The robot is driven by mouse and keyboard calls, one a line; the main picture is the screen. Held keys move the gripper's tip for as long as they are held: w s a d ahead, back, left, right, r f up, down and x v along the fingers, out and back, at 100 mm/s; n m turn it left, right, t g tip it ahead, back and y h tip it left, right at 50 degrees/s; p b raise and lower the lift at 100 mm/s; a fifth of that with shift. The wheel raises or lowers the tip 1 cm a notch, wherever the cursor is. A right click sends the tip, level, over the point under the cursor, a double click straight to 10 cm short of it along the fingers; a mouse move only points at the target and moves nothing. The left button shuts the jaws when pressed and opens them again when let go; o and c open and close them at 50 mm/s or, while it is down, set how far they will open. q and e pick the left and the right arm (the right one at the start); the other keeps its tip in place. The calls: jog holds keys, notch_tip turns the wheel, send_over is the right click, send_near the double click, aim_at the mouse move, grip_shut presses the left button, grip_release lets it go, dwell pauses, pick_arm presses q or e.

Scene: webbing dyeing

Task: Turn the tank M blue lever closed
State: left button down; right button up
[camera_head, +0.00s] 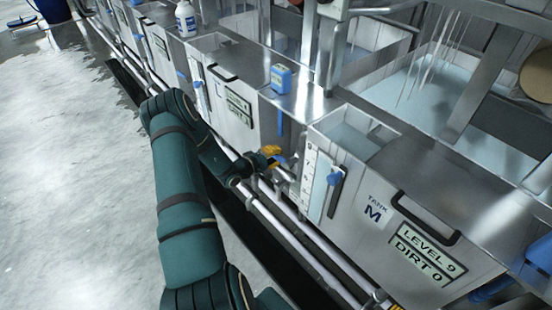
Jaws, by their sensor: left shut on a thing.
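Tank M (428,220) is a grey metal tank with its name, a level sign and a dirt sign on the front. A blue handle (334,179) shows beside the white scale at its left end. A narrow blue upright piece (280,122) shows in the gap between tank M and the tank to its left. I cannot tell for sure which is the lever. My left gripper (283,170), with yellow parts, is low beside the left end of tank M, below the upright piece and apart from the blue handle. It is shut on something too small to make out. My right gripper is not in view.
Pipes (310,236) run low along the tank fronts. Tank M has a black handle (425,218). A blue container (281,79) and a white bottle (186,18) stand on the tank tops. The floor (70,190) at the left is clear.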

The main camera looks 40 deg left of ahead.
pick_arm(q)
jog(key=shift+r+m, duration=0.35)
jog(key=shift+m, duration=0.05)
jog(key=shift+a+r, duration=0.1)
jog(key=c, duration=0.8)
grip_release()
jog(key=shift+c, duration=0.2)
jog(key=d+v, duration=0.1)
jog(key=v, duration=1.1)
jog(key=shift+a, duration=0.3)
